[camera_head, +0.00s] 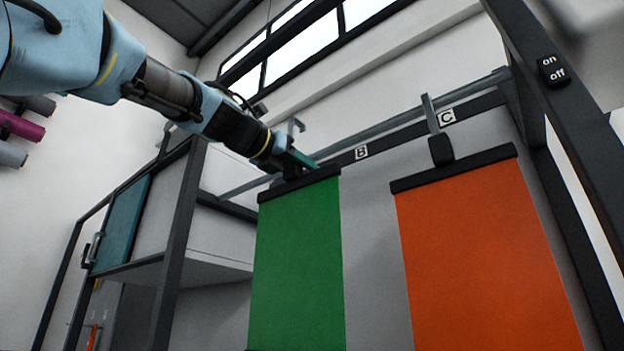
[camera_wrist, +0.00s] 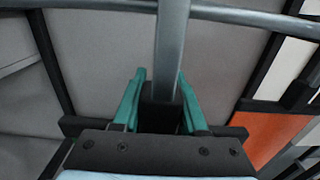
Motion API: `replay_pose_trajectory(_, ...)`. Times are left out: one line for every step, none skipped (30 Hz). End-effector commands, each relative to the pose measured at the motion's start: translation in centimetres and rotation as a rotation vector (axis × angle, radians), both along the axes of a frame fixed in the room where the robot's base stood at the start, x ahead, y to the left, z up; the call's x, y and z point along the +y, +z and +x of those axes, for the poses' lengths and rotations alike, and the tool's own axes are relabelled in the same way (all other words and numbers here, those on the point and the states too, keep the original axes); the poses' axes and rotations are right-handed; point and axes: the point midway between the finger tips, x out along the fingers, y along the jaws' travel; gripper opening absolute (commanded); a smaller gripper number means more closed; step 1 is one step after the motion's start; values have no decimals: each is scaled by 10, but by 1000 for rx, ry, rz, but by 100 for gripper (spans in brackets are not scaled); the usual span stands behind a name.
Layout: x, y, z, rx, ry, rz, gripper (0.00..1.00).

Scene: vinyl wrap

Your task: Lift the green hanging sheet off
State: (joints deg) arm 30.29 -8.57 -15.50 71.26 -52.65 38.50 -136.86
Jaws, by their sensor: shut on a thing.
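The green sheet (camera_head: 298,265) hangs from a black top bar (camera_head: 318,184) on the left of the orange sheet in the head view. My gripper (camera_head: 298,162), with teal fingers, is at the top of this bar. In the wrist view my gripper (camera_wrist: 160,85) has one finger on each side of the black block (camera_wrist: 157,117) of the hanger and is shut on it. A grey hook strip (camera_wrist: 172,45) runs from the block up to the rail (camera_wrist: 245,16). The green cloth itself is hidden in the wrist view.
An orange sheet (camera_head: 485,265) hangs to the right from hook C on the same rail (camera_head: 400,119). It also shows in the wrist view (camera_wrist: 268,132). A dark-framed cabinet (camera_head: 178,230) stands left. A dark post with an on/off switch (camera_head: 552,70) is at right.

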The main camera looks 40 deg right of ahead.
Motion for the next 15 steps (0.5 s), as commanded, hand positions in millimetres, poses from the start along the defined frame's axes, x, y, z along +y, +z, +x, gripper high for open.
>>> replay_pose_trajectory(4,-1,-1,-1,2,-2,0)
replay_pose_trajectory(7,-1,-1,-1,3,-2,0)
replay_pose_trajectory(10,0,-2,-1,3,-2,0)
replay_pose_trajectory(12,0,-3,-1,2,-2,0)
replay_pose_trajectory(14,0,-4,-2,1,-3,0)
replay_pose_trajectory(17,0,-5,-1,1,-2,0)
replay_pose_trajectory(19,0,-5,-2,1,-3,0)
replay_pose_trajectory(21,0,-5,-2,2,-3,0)
replay_pose_trajectory(24,0,-6,-2,2,-3,0)
replay_pose_trajectory(26,0,-7,-1,2,-2,0)
replay_pose_trajectory(28,0,-7,-1,1,-2,0)
replay_pose_trajectory(31,0,-8,-1,1,-2,0)
replay_pose_trajectory(33,0,-9,-1,1,-2,0)
replay_pose_trajectory(34,0,-9,-2,1,-3,0)
replay_pose_trajectory(36,1,-9,-2,1,-3,0)
